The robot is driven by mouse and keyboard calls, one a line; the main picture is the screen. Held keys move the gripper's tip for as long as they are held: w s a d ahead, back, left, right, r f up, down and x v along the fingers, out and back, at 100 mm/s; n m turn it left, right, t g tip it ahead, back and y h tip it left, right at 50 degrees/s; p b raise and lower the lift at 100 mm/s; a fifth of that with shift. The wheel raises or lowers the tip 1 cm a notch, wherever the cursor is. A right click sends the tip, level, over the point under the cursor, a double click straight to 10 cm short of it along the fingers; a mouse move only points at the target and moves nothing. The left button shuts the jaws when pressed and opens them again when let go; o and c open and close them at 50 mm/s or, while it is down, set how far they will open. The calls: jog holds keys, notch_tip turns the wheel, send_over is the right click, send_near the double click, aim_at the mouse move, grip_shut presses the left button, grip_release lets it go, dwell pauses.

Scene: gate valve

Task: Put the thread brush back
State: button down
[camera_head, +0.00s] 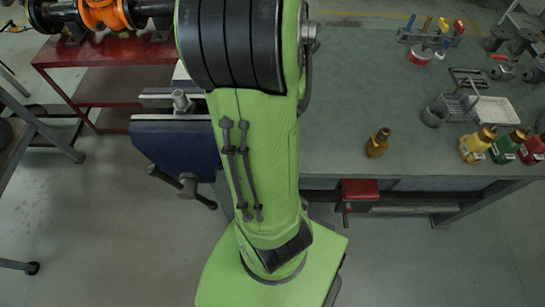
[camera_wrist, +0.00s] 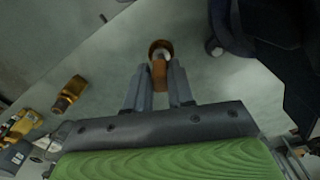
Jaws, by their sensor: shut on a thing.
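In the wrist view my gripper (camera_wrist: 158,92) is shut on a small orange-brown thing (camera_wrist: 159,73), which looks like the thread brush. A brown, ring-like end with a pale middle shows just beyond the fingertips. The grey bench top (camera_wrist: 205,85) lies behind it; I cannot tell whether the held thing touches it. In the head view my green arm hides the gripper and the held thing. A tool rack (camera_head: 428,38) with blue, yellow and red-handled tools stands at the back of the bench.
A brass fitting (camera_head: 377,142) stands alone on the bench, also in the wrist view (camera_wrist: 70,92). Yellow (camera_head: 477,146), green (camera_head: 508,145) and red bottles (camera_head: 534,149) stand right. A grey cup (camera_head: 434,114), wire basket (camera_head: 460,102) and white tray (camera_head: 492,110) lie behind. A blue vise (camera_head: 165,148) is left.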

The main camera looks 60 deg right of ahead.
notch_tip(320, 180, down, 10)
jog(key=b, duration=0.3)
jog(key=shift+b, duration=0.35)
jog(key=shift+r, duration=0.15)
jog(key=c, duration=1.4)
grip_release()
jog(key=shift+f, duration=0.25)
jog(key=o, duration=0.4)
jog(key=shift+r, duration=0.1)
notch_tip(320, 180, up, 12)
jog(key=p, duration=0.5)
jog(key=shift+w+a+r, duration=0.15)
jog(key=shift+r, duration=0.05)
